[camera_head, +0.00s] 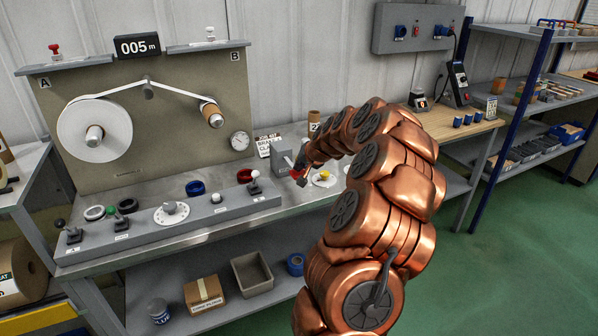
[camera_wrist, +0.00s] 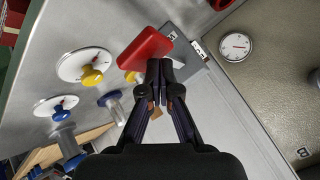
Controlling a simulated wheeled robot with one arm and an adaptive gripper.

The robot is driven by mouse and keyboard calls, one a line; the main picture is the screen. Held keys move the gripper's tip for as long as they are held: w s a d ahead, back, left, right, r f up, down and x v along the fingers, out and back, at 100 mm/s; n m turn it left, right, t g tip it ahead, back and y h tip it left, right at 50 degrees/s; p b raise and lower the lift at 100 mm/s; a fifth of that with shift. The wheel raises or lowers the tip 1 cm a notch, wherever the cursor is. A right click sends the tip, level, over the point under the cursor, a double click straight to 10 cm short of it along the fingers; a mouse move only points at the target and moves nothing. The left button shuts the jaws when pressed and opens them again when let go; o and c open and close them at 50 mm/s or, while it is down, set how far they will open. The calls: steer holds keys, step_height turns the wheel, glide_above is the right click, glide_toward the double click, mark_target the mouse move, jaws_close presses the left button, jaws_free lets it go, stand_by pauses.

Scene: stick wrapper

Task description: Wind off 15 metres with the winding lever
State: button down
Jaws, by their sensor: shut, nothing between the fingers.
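The length display (camera_head: 137,46) reads 005 m. Below it, a white strip runs from the large white roll (camera_head: 82,118) at A over a central guide to the small brown core (camera_head: 211,114) at B. Several knobbed levers stand on the grey control panel (camera_head: 140,235); I cannot tell which is the winding lever. My gripper (camera_wrist: 165,75) is shut and empty, beside a red handle-like block (camera_wrist: 146,47) at a grey box (camera_head: 283,158). In the wrist view the fingertips are close to the red block; I cannot tell whether they touch it. My arm hides part of the bench.
A round gauge (camera_head: 239,140) is on the backboard. White dials with a yellow knob (camera_wrist: 91,76) and a blue knob (camera_wrist: 61,113) lie near my gripper. A box (camera_head: 203,293) and a grey bin (camera_head: 252,275) sit on the lower shelf.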

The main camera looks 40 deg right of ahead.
steer(key=shift+f+b, duration=0.9)
steer(key=shift+f, duration=0.45)
stand_by(1.3)
steer(key=shift+r, duration=0.1)
stand_by(0.5)
steer(key=shift+r+p, duration=0.45)
steer(key=shift+r, duration=1.65)
steer(key=shift+r, duration=0.15)
steer(key=shift+w+r+p, duration=0.1)
steer(key=shift+r+p, duration=0.45)
steer(key=shift+r, duration=1.8)
step_height(320, 180, up, 4)
steer(key=p, duration=0.3)
steer(key=shift+f, duration=0.15)
